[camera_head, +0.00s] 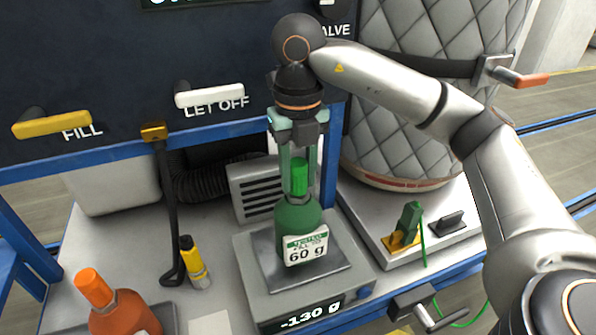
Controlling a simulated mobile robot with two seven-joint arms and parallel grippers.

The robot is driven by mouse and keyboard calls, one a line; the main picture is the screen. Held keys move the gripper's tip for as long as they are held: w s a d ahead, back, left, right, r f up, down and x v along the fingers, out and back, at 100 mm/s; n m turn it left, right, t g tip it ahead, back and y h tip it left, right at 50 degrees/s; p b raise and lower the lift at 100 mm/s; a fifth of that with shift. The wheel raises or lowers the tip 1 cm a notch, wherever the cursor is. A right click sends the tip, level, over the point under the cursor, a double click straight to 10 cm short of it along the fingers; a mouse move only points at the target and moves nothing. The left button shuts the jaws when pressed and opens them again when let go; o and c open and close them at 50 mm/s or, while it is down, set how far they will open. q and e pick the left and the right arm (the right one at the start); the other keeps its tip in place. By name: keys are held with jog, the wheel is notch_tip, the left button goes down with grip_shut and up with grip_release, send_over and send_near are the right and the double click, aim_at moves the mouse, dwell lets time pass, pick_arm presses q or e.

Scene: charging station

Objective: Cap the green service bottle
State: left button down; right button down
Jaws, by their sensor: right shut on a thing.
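The green service bottle (297,222) stands upright on the scale's metal plate (262,250). Its white label reads 60 g. A bright green cap (299,178) sits at the top of the bottle, in line with the neck. I cannot tell whether it is fully seated. My right gripper (299,182) points straight down over the bottle, with its pale fingers on either side of the cap, shut on it. My left gripper is not in view.
The scale (312,298) display reads -130 g. An orange-capped bottle (120,311) stands at the lower left. A yellow and black tool (194,265) stands left of the scale, beside a black hanging lever (168,210). A green nozzle (408,226) stands on the right. FILL and LET OFF handles project above.

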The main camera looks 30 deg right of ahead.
aim_at(299, 162)
jog(key=shift+c, duration=2.2)
grip_release()
jog(key=shift+f, duration=0.1)
notch_tip(299, 162, up, 13)
jog(key=p, duration=0.4)
jog(key=shift+f, duration=0.2)
jog(key=shift+f, duration=0.1)
